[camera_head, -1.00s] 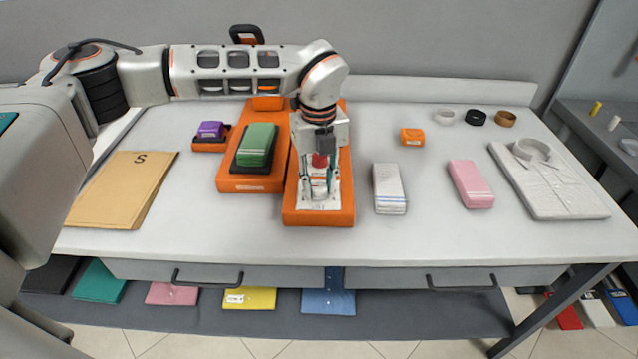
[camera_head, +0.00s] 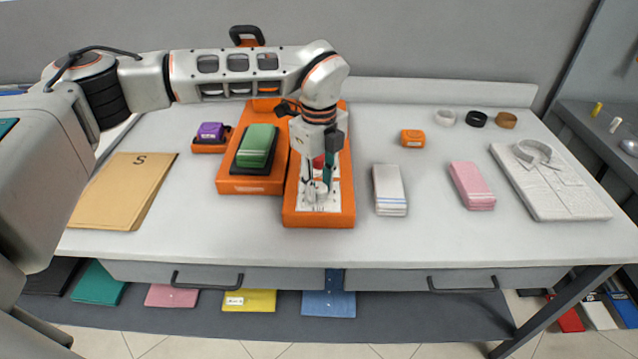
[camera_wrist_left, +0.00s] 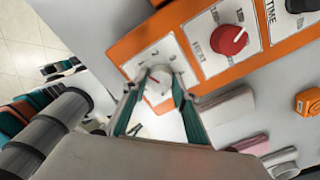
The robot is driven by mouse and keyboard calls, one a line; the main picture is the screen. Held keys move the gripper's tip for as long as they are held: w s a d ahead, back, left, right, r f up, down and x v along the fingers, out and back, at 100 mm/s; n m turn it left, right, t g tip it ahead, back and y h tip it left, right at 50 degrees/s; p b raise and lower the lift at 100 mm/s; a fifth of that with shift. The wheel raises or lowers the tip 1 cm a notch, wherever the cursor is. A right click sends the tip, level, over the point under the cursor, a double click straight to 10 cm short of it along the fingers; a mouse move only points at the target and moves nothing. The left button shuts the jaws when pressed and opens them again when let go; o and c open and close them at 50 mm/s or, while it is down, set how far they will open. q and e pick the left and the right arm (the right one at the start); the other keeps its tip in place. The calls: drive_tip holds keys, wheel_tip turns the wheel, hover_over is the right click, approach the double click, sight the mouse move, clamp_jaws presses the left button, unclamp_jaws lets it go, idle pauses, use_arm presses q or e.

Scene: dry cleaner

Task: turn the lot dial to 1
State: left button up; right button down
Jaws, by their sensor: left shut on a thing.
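The orange control panel (camera_head: 346,213) stands on the table and carries white dial plates. The lot dial (camera_wrist_left: 158,84) is a pale round knob on the end plate, with numbers around it in the wrist view. My left gripper (camera_wrist_left: 156,88) points down at the panel with its two teal-sided fingers shut on this knob, one on each side. In the head view the left gripper (camera_head: 316,188) is over the near end of the panel and partly hides the knob. The exact pointer setting is hard to read. My right gripper is not in view.
A red knob (camera_wrist_left: 228,40) sits on the adjacent plate, close to the left fingers. A green folded bundle (camera_head: 256,146) lies on the orange unit to the left. A white folded cloth (camera_head: 389,189) lies to the right. The table front is clear.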

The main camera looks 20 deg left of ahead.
sight(319, 188)
use_arm(q)
drive_tip(key=o, duration=1.1)
wheel_tip(319, 188, up, 12)
drive_tip(key=shift+r, duration=0.1)
